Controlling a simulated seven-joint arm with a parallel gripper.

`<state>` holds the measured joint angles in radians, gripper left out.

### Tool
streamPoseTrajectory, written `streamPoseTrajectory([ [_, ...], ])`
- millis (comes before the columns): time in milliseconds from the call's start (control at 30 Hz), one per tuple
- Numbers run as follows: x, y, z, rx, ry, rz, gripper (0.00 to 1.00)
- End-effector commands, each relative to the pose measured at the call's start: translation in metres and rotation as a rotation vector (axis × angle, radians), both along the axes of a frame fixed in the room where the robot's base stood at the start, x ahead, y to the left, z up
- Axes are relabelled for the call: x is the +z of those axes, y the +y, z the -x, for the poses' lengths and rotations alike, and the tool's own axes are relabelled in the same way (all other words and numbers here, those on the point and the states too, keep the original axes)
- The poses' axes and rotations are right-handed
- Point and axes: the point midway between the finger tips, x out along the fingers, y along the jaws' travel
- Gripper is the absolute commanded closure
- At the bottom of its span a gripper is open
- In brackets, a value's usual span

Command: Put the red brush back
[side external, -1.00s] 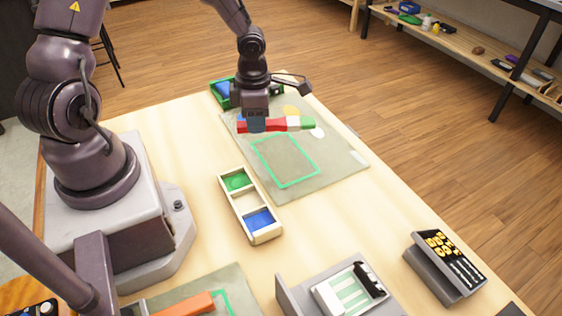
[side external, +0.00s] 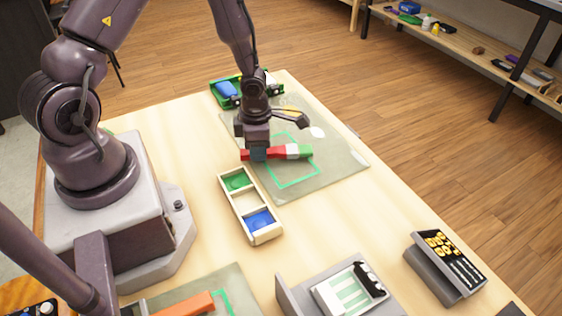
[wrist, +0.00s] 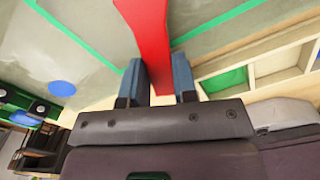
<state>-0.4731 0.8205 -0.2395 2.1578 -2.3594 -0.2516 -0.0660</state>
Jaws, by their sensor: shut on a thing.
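In the wrist view my gripper's blue fingers (wrist: 159,78) pinch the red handle (wrist: 150,35). A wooden tray (side external: 266,239) stands just in front, with a green insert (side external: 236,182), an empty middle compartment and a blue insert (side external: 259,221).
A white disc (side external: 317,132) lies on the mat. At the front are an orange object (side external: 185,304), a grey stand (side external: 345,290) and a dark box (side external: 445,268). The table right of the tray is clear.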

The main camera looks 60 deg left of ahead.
Motion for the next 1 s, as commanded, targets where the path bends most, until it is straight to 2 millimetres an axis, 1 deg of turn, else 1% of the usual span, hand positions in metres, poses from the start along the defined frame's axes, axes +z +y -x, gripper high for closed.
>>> streamPoseTrajectory([
  [533, -0.0073, 0.0002, -0.0001, 0.000, 0.000, 0.000, 1.00],
  [567, -0.0069, 0.0002, -0.0003, 0.000, 0.000, -0.001, 0.80],
  [633, -0.0068, 0.0002, -0.0003, 0.001, 0.000, -0.001, 0.81],
  [667, -0.0068, 0.0002, -0.0003, 0.001, 0.000, -0.001, 0.71],
  [700, -0.0067, 0.0002, -0.0003, 0.000, 0.000, -0.001, 0.65],
  [833, -0.0067, 0.0002, -0.0001, 0.000, 0.000, 0.000, 0.65],
  [867, -0.0067, 0.0002, -0.0001, 0.000, 0.000, 0.000, 0.63],
  [900, -0.0067, 0.0002, -0.0001, 0.000, 0.000, 0.000, 0.53],
  [967, -0.0066, 0.0002, -0.0001, 0.000, 0.000, 0.000, 0.40],
  [1000, -0.0066, 0.0002, -0.0001, 0.000, 0.000, 0.000, 0.35],
])
